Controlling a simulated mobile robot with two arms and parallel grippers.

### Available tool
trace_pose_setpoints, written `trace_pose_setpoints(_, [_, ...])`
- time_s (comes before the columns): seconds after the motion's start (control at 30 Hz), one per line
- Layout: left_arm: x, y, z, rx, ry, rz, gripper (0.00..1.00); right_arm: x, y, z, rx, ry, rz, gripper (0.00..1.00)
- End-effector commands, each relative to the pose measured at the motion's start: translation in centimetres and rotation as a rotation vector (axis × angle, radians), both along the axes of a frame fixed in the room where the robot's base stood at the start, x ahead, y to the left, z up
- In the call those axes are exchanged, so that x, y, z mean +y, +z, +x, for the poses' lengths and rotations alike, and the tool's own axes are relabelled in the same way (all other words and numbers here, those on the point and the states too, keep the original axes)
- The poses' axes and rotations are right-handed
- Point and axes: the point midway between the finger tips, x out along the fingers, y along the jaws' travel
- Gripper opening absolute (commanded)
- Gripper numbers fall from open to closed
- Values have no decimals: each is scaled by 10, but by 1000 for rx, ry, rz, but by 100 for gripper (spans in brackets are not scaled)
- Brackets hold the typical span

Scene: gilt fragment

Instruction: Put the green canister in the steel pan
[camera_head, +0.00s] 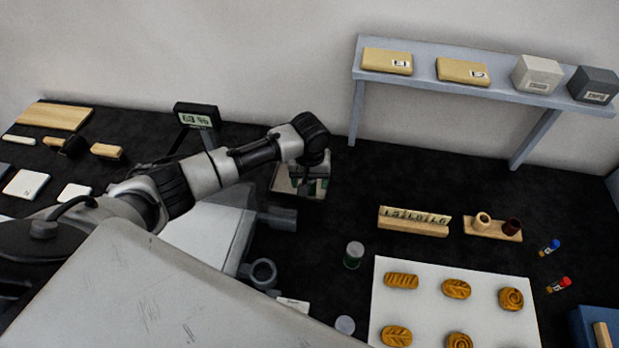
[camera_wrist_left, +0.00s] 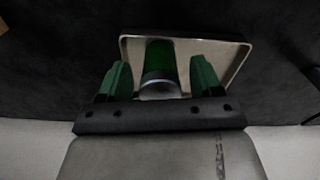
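The steel pan (camera_head: 283,184) is a shallow, light-rimmed tray on the dark table, below my left gripper (camera_head: 311,186) in the head view. In the left wrist view the pan (camera_wrist_left: 236,56) lies beyond the fingertips. A green canister with a grey end (camera_wrist_left: 160,60) shows between the two green-padded fingers of my left gripper (camera_wrist_left: 162,78), against the pan. The fingers are apart, with a gap on each side of the canister. The arm mostly hides it in the head view. My right gripper is not in view.
Another green jar with a grey lid (camera_head: 353,256) stands right of the pan, beside a white sheet with several pastries (camera_head: 457,289). A small display (camera_head: 197,116) stands behind the arm. A raised shelf (camera_head: 424,79) holds boxes.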

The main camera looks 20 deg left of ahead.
Motion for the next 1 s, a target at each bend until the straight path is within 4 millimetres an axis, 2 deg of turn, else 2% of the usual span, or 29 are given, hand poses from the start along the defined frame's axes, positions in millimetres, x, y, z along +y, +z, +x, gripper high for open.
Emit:
trace_pose_setpoints(0.2, [0, 1, 0, 0, 0, 0, 65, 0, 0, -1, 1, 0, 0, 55])
trace_pose_setpoints(0.33, [0, 10, 1, -3, -1, -2, 65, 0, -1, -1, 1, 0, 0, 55])
trace_pose_setpoints(0.8, [0, 102, 1, -4, 0, -2, 65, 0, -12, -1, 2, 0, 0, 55])
trace_pose_setpoints(1.0, [0, 121, 0, 0, 0, -1, 65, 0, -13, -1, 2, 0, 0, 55])
